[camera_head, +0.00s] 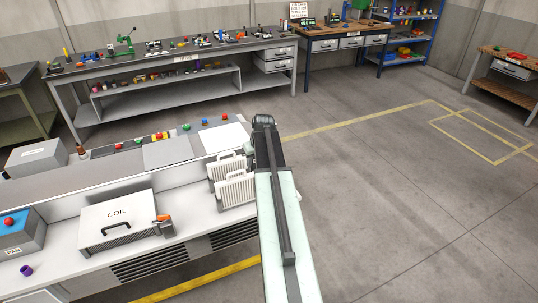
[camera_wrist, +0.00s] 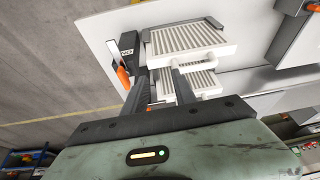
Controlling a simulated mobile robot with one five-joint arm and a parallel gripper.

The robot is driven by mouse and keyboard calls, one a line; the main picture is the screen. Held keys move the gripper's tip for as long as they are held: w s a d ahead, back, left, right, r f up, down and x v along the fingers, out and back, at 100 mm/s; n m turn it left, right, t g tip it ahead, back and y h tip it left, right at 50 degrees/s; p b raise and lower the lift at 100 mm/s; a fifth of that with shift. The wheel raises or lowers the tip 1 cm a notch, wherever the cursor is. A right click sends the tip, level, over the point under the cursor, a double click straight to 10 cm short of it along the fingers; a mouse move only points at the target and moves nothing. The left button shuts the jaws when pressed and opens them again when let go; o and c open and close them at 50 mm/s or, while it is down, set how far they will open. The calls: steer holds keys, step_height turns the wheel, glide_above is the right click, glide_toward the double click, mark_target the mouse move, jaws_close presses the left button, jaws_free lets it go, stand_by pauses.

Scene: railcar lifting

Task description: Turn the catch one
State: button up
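In the wrist view a dark catch block (camera_wrist: 129,50) with a white label, only partly legible, stands beside a white grilled filter. Its orange lever (camera_wrist: 123,78) lies just left of my left finger; I cannot tell whether they touch. My gripper (camera_wrist: 157,82) is open, with its two dark fingers apart and nothing seen held between them. The filter (camera_wrist: 188,38) lies beyond the fingertips, a second one partly behind the right finger. In the head view another orange-levered catch (camera_head: 164,224) sits right of the COIL box. My arm hides the labelled catch there.
The white bench carries the COIL box (camera_head: 118,218), two upright filters (camera_head: 236,190), a blue PAN box (camera_head: 20,236) and a purple cap (camera_head: 26,270). A panel with coloured buttons (camera_head: 161,137) runs behind. Open floor (camera_head: 370,190) lies to the right.

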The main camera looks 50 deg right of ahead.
steer(key=s+d+r, duration=0.1)
steer(key=s+d, duration=0.1)
steer(key=d, duration=0.6)
steer(key=shift+m, duration=0.3)
steer(key=b+x, duration=0.7)
steer(key=shift+a+f, duration=0.15)
steer(key=shift+f, duration=0.1)
steer(key=shift+r, duration=0.1)
steer(key=shift+h, duration=0.3)
jaws_close()
